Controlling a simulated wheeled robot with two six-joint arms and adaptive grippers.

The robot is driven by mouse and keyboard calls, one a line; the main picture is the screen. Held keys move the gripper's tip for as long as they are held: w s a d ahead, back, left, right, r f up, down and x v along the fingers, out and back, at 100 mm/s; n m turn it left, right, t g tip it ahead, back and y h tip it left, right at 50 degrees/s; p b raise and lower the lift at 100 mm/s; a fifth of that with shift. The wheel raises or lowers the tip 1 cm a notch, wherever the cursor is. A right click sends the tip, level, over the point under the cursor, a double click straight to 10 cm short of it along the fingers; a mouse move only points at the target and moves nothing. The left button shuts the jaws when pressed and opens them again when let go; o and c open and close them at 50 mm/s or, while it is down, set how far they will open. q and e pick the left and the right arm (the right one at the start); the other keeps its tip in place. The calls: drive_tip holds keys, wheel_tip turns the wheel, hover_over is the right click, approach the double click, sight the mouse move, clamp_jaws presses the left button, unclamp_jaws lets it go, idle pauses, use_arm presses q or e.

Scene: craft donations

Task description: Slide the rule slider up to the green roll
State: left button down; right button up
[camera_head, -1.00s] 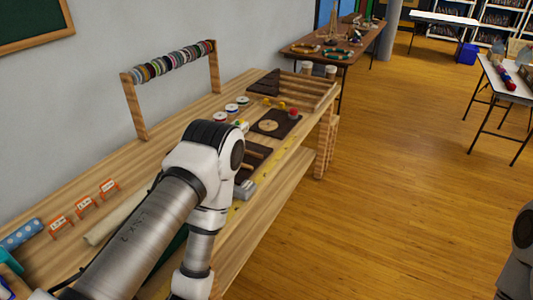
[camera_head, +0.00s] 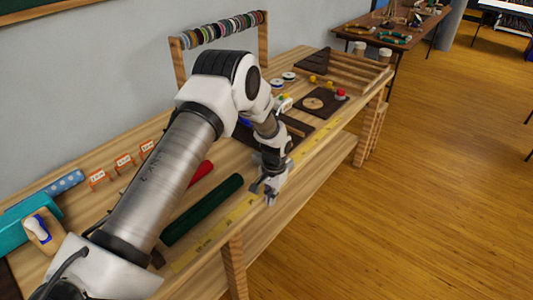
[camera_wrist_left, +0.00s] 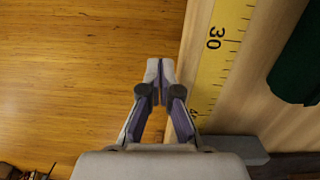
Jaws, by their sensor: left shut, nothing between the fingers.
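The yellow rule (camera_head: 322,136) runs along the front edge of the wooden bench; it also shows in the left wrist view (camera_wrist_left: 226,22). The dark green roll (camera_head: 202,209) lies beside the rule, left of my gripper, and shows at the right of the wrist view (camera_wrist_left: 299,62). The grey slider (camera_wrist_left: 238,149) sits across the rule, partly hidden by my gripper; in the head view I cannot make it out behind the gripper. My left gripper (camera_head: 268,197) is shut and empty at the front edge; its fingertips (camera_wrist_left: 160,68) show over the floor, beside the rule. My right gripper is out of view.
A red roll (camera_head: 200,173) lies behind the green one. A dark board with a round dial (camera_head: 313,103) is farther right. A ribbon rack (camera_head: 222,28) stands at the back. Orange price signs (camera_head: 124,163) stand at left. Open floor lies in front.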

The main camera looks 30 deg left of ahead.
use_arm(q)
drive_tip(key=w+a+r+t, duration=0.1)
drive_tip(key=w+a+r, duration=0.1)
drive_tip(key=w+r, duration=0.2)
drive_tip(key=w+a+r+t+b, duration=0.1)
drive_tip(key=w+a+r, duration=0.2)
drive_tip(key=w+r, duration=0.1)
drive_tip(key=w+a+r+n+t+b, duration=0.1)
drive_tip(key=w+a+r, duration=0.2)
drive_tip(key=w+r, duration=0.1)
drive_tip(key=shift+a+r, duration=0.1)
drive_tip(key=w+a+r+t+b, duration=0.1)
drive_tip(key=w+a+r+t, duration=0.15)
drive_tip(key=r, duration=0.45)
wheel_tip(320, 180, down, 10)
drive_tip(key=p, duration=0.3)
drive_tip(key=shift+s+a+r+n, duration=0.25)
drive_tip(key=shift+n, duration=0.15)
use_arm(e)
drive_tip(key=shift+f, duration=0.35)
